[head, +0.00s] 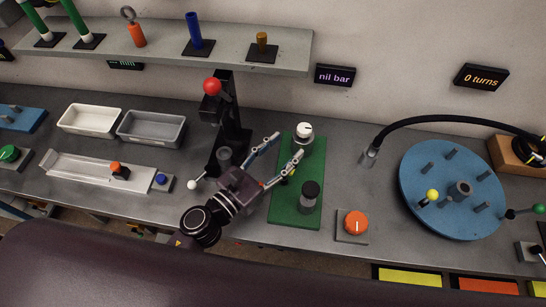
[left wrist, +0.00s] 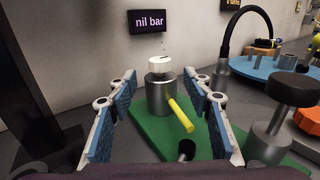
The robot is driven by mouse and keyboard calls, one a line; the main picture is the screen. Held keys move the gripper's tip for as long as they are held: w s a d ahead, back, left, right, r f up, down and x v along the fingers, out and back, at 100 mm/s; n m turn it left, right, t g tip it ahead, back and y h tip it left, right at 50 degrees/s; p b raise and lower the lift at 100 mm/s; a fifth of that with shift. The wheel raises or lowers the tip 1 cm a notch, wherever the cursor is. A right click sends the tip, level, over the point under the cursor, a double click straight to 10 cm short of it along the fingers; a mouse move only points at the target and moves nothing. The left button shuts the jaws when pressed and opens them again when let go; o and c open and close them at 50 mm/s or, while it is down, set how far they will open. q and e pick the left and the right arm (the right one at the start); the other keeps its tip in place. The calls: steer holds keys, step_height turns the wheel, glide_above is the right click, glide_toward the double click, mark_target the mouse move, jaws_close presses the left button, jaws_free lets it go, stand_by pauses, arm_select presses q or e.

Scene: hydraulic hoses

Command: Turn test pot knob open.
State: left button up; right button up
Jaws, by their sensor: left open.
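The test pot is a grey metal cylinder (left wrist: 160,96) with a white knob (left wrist: 160,66) on top, standing on a green base plate (head: 287,213). A dark line marks the knob's top; in the head view the knob (head: 304,129) is at the plate's far end. A yellow rod (left wrist: 181,115) sticks out of the pot towards me. My left gripper (head: 286,149) is open and empty, its fingers reaching towards the pot from the near left. In the left wrist view its fingers (left wrist: 158,108) stand apart on either side of the pot, nearer the camera. My right gripper is not in view.
A black-capped post (head: 310,193) stands at the plate's near end, with an orange knob (head: 355,223) to its right. A black stand with a red ball (head: 212,86) rises left of the gripper. The "nil bar" display (head: 335,75) is behind. A blue disc (head: 420,170) lies right.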

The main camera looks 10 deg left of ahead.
arm_select(q)
steer(key=shift+v, duration=1.95)
